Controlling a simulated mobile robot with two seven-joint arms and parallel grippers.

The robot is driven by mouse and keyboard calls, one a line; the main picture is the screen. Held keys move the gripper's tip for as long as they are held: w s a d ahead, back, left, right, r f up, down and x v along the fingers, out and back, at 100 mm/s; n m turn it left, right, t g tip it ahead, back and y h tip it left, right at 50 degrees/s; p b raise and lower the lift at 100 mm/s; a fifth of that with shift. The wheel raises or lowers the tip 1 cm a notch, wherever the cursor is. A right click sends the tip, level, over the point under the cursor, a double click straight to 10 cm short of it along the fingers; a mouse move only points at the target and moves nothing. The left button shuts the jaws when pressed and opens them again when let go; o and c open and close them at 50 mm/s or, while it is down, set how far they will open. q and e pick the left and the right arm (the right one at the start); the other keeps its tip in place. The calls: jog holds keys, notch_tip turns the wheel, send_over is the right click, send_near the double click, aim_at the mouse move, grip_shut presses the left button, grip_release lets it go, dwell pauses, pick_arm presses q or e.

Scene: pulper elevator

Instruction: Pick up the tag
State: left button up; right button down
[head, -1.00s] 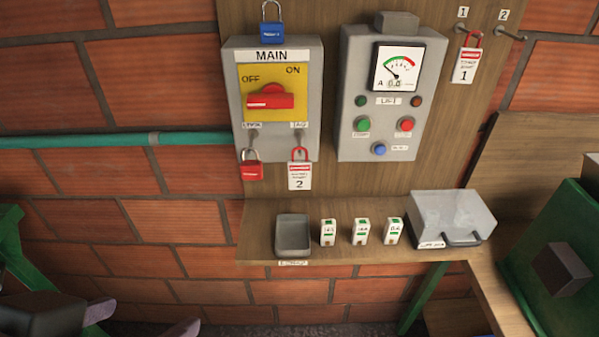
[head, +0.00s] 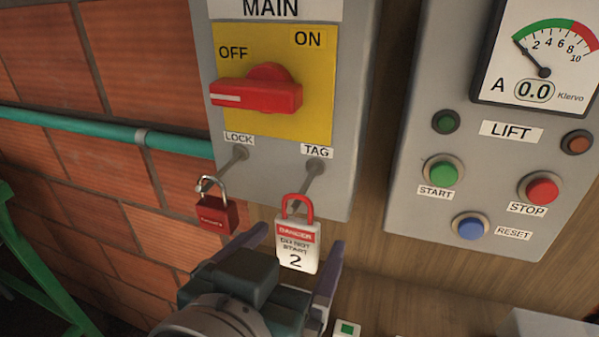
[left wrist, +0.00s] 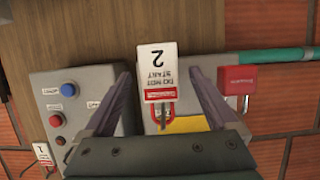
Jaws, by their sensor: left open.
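The white tag marked 2 (head: 297,247), with a red header and red shackle, hangs from the peg under the TAG label (head: 316,151) on the MAIN box (head: 345,120). In the left wrist view the tag (left wrist: 157,68) appears upside down. My left gripper (head: 299,240) is open, with one finger on each side of the tag, just below its shackle. The wrist view also shows the open fingers (left wrist: 160,78) flanking the tag, with gaps on both sides. The lower part of the left finger is hidden behind the gripper body in the head view. My right gripper is not in view.
A red padlock (head: 216,207) hangs from the LOCK peg left of the tag. The red MAIN handle (head: 256,95) is above. The LIFT panel (head: 500,150) with its buttons stands to the right. Another tag, marked 1 (left wrist: 43,153), shows at the wrist view's lower left.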

aim_at(306, 230)
pick_arm(q)
jog(key=x, duration=0.4)
jog(key=shift+w+d+f, duration=0.15)
jog(key=shift+w, duration=0.2)
jog(key=shift+c, duration=0.3)
jog(key=c, duration=1.4)
